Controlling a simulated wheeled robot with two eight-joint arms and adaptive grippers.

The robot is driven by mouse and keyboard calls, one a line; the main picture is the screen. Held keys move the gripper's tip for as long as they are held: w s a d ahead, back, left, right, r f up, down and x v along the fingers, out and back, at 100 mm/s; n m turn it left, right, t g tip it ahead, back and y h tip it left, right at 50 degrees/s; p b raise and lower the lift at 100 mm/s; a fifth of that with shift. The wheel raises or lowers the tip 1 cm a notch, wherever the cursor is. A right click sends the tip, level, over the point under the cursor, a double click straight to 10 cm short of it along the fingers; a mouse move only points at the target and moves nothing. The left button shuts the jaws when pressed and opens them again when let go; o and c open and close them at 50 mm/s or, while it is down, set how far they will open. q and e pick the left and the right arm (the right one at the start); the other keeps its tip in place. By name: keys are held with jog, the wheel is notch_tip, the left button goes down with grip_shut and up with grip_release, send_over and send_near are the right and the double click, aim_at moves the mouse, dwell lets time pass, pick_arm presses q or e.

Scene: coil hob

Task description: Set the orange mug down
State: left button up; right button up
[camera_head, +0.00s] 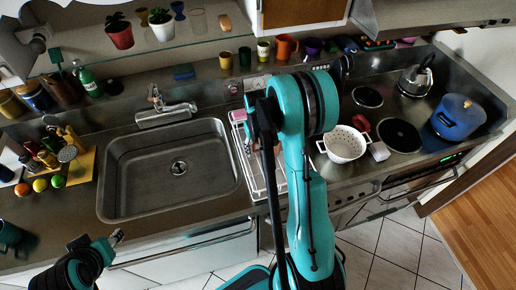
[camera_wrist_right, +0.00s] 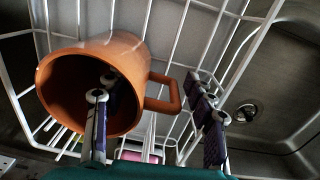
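An orange mug (camera_wrist_right: 92,85) shows in the right wrist view, on its side with its mouth towards the camera and its handle to the right. It is at the white wire dish rack (camera_wrist_right: 185,40); whether it rests on the wires I cannot tell. My right gripper (camera_wrist_right: 158,98) is open: one finger is in front of or inside the mug's mouth, the other beyond the handle. In the head view my right arm hides this spot by the rack (camera_head: 243,135). An orange mug (camera_head: 286,46) stands on the back ledge there. My left gripper (camera_head: 97,242) is open and empty at lower left.
The sink (camera_head: 170,175) lies left of the rack. A white colander (camera_head: 344,144), a kettle (camera_head: 415,78) and a blue pot (camera_head: 458,117) stand to the right. Several cups and a green bottle (camera_head: 90,82) line the back.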

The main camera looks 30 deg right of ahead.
jog(key=shift+r, duration=0.15)
notch_tip(320, 180, up, 12)
jog(key=shift+a+f+p, duration=0.15)
jog(key=shift+f+p, duration=0.1)
jog(key=shift+p, duration=0.85)
jog(key=shift+a+r, duration=0.15)
jog(key=shift+r, duration=0.15)
jog(key=s+a+r+n+t, duration=0.1)
jog(key=s+a+r+t, duration=0.2)
jog(key=s+a, duration=0.4)
jog(key=s+a+r+n+t, duration=0.2)
jog(key=s+a+r+t, duration=0.2)
jog(key=a, duration=0.6)
jog(key=s+r, duration=0.2)
jog(key=s, duration=0.1)
jog(key=shift+a+r, duration=0.15)
jog(key=shift+a, duration=0.05)
